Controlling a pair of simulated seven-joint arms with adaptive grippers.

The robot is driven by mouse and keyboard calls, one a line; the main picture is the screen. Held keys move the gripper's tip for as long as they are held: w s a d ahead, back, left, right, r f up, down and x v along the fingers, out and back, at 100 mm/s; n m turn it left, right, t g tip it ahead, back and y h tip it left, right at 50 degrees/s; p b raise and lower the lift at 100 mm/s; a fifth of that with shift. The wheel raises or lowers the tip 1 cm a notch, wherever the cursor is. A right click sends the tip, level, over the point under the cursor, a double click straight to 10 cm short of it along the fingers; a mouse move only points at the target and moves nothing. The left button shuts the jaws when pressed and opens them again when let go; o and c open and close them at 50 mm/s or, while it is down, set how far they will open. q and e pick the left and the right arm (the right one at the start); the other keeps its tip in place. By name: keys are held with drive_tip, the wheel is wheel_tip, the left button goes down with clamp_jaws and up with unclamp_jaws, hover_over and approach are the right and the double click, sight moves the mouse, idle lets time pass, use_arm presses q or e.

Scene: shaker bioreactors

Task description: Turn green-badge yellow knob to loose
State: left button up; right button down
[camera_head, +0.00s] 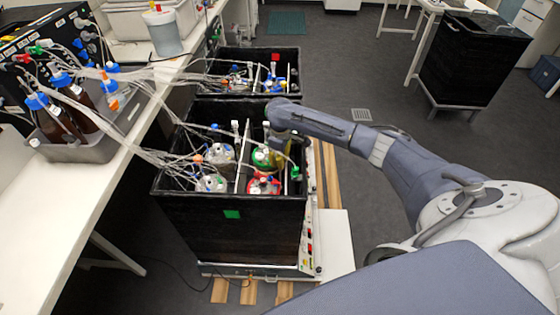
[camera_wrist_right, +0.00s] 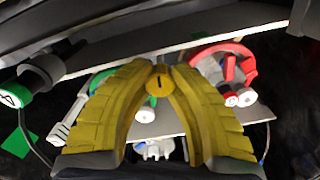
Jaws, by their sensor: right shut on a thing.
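The black shaker box with a green badge (camera_head: 232,214) on its front wall (camera_head: 200,235) stands beside the bench. The green badge also shows at the lower left in the right wrist view (camera_wrist_right: 22,148). In the right wrist view the yellow knob (camera_wrist_right: 158,83), with a dark mark on its face, sits between the yellow fingertips of my right gripper (camera_wrist_right: 160,75). The fingertips are closed around the knob. In the head view the right gripper (camera_head: 278,153) reaches down into the box; the knob is hidden there. My left gripper is in neither view.
Bottles with green (camera_head: 264,157) and red (camera_head: 263,186) rings stand close around the gripper. Clear tubes (camera_head: 160,155) run from the bench into the box. A second black box (camera_head: 285,90) stands behind.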

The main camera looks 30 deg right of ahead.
drive_tip(key=shift+n, duration=0.9)
drive_tip(key=c, duration=1.1)
unclamp_jaws()
drive_tip(key=shift+r, duration=0.15)
wheel_tip(320, 180, up, 12)
